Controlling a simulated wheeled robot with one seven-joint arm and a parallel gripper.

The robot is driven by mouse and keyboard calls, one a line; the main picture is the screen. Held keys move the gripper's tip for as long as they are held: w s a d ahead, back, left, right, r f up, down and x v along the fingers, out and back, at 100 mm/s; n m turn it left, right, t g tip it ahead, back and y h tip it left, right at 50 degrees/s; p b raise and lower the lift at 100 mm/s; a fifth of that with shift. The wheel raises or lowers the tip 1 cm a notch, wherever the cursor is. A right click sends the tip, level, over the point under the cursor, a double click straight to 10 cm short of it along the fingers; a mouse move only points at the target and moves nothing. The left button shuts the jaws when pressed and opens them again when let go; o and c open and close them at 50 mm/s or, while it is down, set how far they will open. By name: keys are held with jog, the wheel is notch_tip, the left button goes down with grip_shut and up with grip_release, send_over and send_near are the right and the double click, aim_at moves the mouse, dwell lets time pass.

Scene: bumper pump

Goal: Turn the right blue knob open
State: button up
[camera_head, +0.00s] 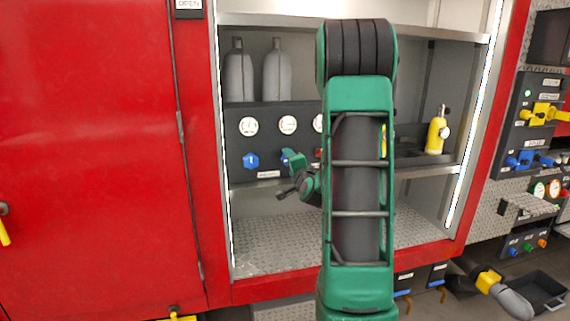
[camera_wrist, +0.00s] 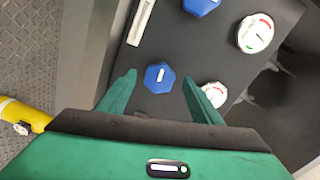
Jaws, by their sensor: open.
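The right blue knob (camera_wrist: 160,77) is an eight-sided blue dial with a white mark on its face, set on a dark panel (camera_wrist: 165,30). In the wrist view it lies between the two green fingers of my gripper (camera_wrist: 158,80), with a gap on each side. My gripper is open and holds nothing. In the head view my gripper (camera_head: 291,160) is at the panel front and largely covers this knob. The left blue knob (camera_head: 251,161) is uncovered there; it also shows at the top edge of the wrist view (camera_wrist: 200,5).
White gauges (camera_head: 248,126) sit above the knobs. Two grey bottles (camera_head: 238,75) stand on top of the panel. A yellow cylinder (camera_head: 435,135) stands on the shelf to the right. My arm blocks the compartment's middle.

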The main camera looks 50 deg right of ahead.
jog(key=v, duration=0.6)
jog(key=shift+w, duration=0.1)
jog(key=shift+a, duration=0.1)
